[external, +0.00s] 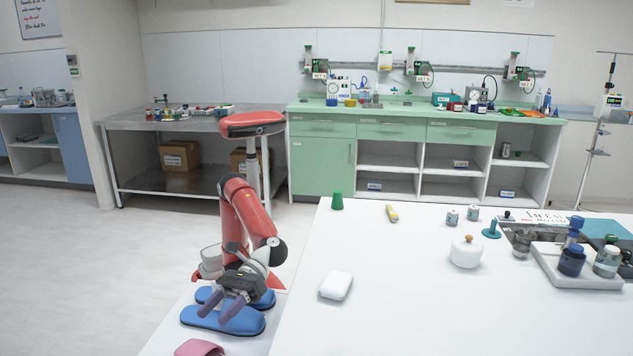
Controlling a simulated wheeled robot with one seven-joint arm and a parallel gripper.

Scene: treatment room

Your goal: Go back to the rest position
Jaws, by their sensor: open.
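My gripper (222,308) is at the lower left in the external view, at the end of my red arm. Its two purple-grey fingers point down and stand apart, with nothing seen between them. It is over or just in front of a pair of blue slippers (258,323), which lie on a low white surface (170,318). Whether the fingertips touch the slippers cannot be told. The arm is bent downward and its links hide part of the slippers.
A white table (420,310) fills the lower right. A pink item (199,348) lies at the front. Open floor (70,270) is at left.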

